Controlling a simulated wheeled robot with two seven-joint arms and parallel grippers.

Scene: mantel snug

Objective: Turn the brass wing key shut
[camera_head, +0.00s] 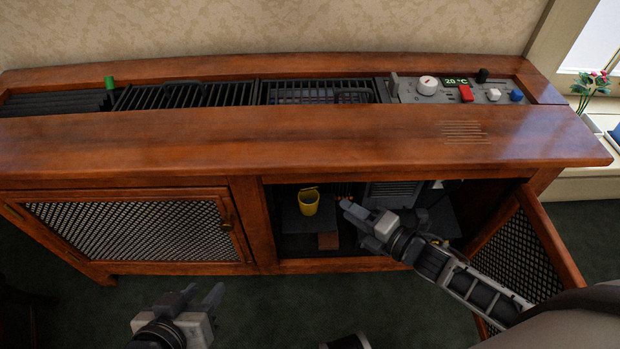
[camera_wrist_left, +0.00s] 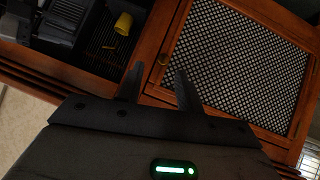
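I cannot clearly make out a brass wing key. A small copper-coloured detail (camera_head: 343,198) shows inside the open right compartment, beside the tip of my right gripper (camera_head: 347,206); it is too small to tell what it is. My right gripper reaches into the front of that compartment, and whether its fingers are apart or hold anything is not clear. My left gripper (camera_head: 203,292) is open and empty, low in front of the closed left door. Its two spread fingers also show in the left wrist view (camera_wrist_left: 158,84).
The left mesh door (camera_head: 130,228) is closed, with a small brass catch (camera_head: 227,226). The right mesh door (camera_head: 525,260) stands open beside my right arm. A yellow bucket (camera_head: 309,203) is inside the compartment. The wooden top (camera_head: 290,140) overhangs it; a control panel (camera_head: 455,90) lies above.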

